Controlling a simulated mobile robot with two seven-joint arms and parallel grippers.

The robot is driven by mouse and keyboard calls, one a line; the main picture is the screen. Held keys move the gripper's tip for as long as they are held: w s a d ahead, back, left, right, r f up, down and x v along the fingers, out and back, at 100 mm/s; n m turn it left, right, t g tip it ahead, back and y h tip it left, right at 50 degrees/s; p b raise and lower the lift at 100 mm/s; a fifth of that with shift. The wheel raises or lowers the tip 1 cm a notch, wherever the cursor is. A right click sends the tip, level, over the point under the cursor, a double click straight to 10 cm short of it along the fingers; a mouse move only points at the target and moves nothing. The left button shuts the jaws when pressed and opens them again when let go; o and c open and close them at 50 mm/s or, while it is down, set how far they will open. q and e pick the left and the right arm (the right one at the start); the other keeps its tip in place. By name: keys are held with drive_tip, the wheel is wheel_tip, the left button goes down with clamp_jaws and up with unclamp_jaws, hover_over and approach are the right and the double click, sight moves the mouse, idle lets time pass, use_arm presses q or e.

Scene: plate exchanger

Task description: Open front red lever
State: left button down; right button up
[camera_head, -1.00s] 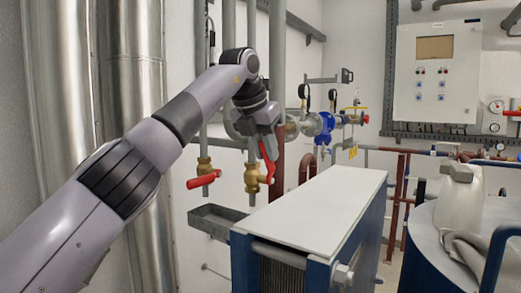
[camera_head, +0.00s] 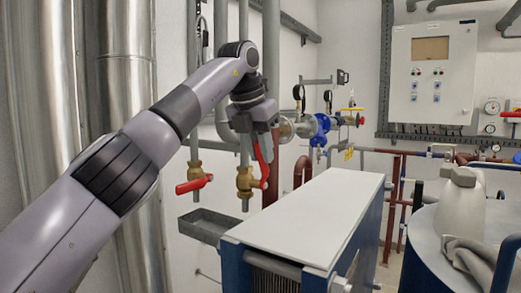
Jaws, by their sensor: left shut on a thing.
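Two brass valves with red levers are mounted on grey vertical pipes. The nearer-looking right valve (camera_head: 245,181) has its red lever (camera_head: 262,168) standing nearly upright, tilted slightly. My left gripper (camera_head: 261,137) points down from above and is shut on the upper end of this lever. The fingertips are small and partly hidden. The left valve (camera_head: 194,171) has its red lever (camera_head: 192,185) lying nearly horizontal, apart from my gripper. My right gripper is out of view.
A blue-framed plate exchanger with a white top (camera_head: 305,215) stands in front of the valves at the right. A grey metal tray (camera_head: 205,227) sits below them. Shiny thick pipes (camera_head: 125,60) stand at the left. A control box (camera_head: 432,75) hangs at the back.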

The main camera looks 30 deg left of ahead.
use_arm(q)
drive_tip(key=c, duration=1.1)
unclamp_jaws()
drive_tip(key=shift+o, duration=0.2)
drive_tip(key=v, duration=0.7)
drive_tip(key=shift+r, duration=0.1)
